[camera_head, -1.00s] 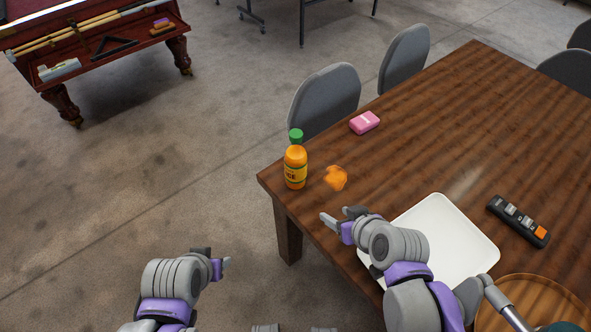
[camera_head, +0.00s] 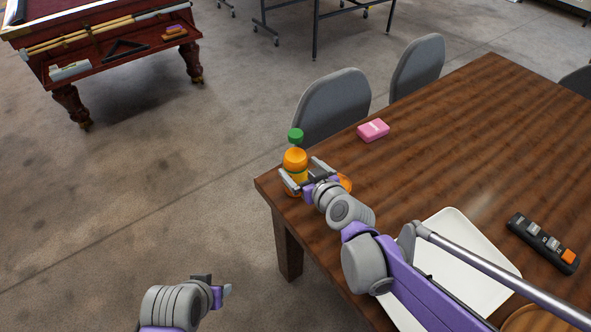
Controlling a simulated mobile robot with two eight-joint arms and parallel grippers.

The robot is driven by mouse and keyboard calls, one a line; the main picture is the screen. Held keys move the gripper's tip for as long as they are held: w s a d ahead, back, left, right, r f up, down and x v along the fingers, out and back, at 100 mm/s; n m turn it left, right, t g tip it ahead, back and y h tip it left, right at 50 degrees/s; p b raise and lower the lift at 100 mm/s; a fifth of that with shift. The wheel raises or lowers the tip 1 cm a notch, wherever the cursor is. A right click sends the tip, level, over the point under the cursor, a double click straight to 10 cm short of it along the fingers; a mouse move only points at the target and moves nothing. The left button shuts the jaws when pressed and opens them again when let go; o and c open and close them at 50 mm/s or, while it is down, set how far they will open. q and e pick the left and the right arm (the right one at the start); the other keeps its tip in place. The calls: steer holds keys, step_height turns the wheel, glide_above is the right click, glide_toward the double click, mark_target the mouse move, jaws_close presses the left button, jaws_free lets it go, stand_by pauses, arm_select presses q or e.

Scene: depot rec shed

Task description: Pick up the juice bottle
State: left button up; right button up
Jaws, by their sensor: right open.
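The juice bottle (camera_head: 295,160), orange with a green cap, stands upright near the left corner of the brown wooden table (camera_head: 445,150). My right gripper (camera_head: 303,180) is open at the bottle, its two fingers spread on either side of the lower body. The gripper hides part of the label and base; I cannot tell whether a finger touches the bottle. My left gripper (camera_head: 226,291) is low at the bottom left, away from the table, and its finger gap does not show clearly.
An orange item (camera_head: 345,183) is partly hidden behind my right gripper. A pink box (camera_head: 373,130) lies farther back. A white tray (camera_head: 462,222) and a black remote-like object (camera_head: 542,243) lie to the right. Grey chairs (camera_head: 332,103) line the far edge.

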steer(key=x, duration=0.3)
steer(key=shift+w+a+f+b, duration=0.15)
steer(key=shift+w+f+b, duration=0.1)
steer(key=shift+w+b, duration=0.05)
jaws_close()
